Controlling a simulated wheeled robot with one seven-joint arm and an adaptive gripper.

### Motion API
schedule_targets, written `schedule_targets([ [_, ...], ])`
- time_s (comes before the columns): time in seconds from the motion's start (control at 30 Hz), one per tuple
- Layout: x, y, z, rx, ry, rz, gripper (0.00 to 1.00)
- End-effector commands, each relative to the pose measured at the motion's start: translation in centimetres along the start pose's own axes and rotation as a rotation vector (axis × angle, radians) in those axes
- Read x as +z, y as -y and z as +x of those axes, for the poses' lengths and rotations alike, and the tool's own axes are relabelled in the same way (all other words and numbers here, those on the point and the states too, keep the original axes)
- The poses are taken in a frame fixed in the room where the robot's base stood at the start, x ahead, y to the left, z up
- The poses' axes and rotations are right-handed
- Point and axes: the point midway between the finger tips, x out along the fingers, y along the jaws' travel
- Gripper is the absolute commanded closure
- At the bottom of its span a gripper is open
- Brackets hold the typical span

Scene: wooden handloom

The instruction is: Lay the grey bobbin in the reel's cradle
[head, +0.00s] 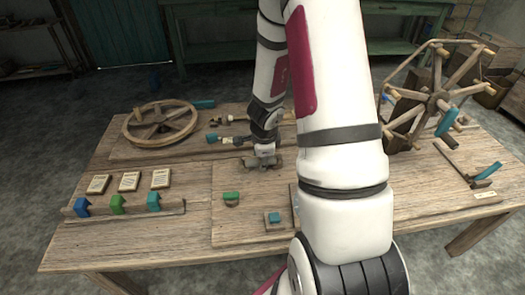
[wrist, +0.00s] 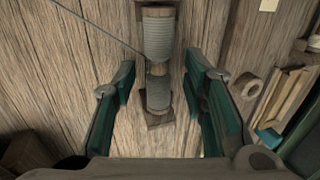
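The grey bobbin (wrist: 158,42) lies in the upper middle of the wrist view, with two grey wound sections and a brown waist between them. A thin thread-like line meets it from the upper left. My gripper (wrist: 161,88) is open, its green-padded fingers on either side of the bobbin's near section with gaps showing. In the head view my gripper (head: 263,160) is low over the middle of the table, at a small grey-brown piece that looks like the bobbin. The wooden reel (head: 436,100) stands at the table's right. I cannot clearly make out its cradle.
A flat wooden wheel (head: 160,124) lies at the table's back left. A rack (head: 130,208) with blue and green pieces sits at the front left, cards behind it. Green (head: 231,198) and teal (head: 274,217) pieces lie in front of my gripper. My arm hides the centre right.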

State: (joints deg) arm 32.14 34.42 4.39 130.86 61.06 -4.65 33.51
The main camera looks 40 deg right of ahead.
Motion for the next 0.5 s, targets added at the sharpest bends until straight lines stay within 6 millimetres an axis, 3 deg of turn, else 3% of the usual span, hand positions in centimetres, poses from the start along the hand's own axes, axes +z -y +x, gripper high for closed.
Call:
schedule_targets([
  [0.5,0.1,0.0,-4.0,-0.002,-0.001,-0.007,0.61],
])
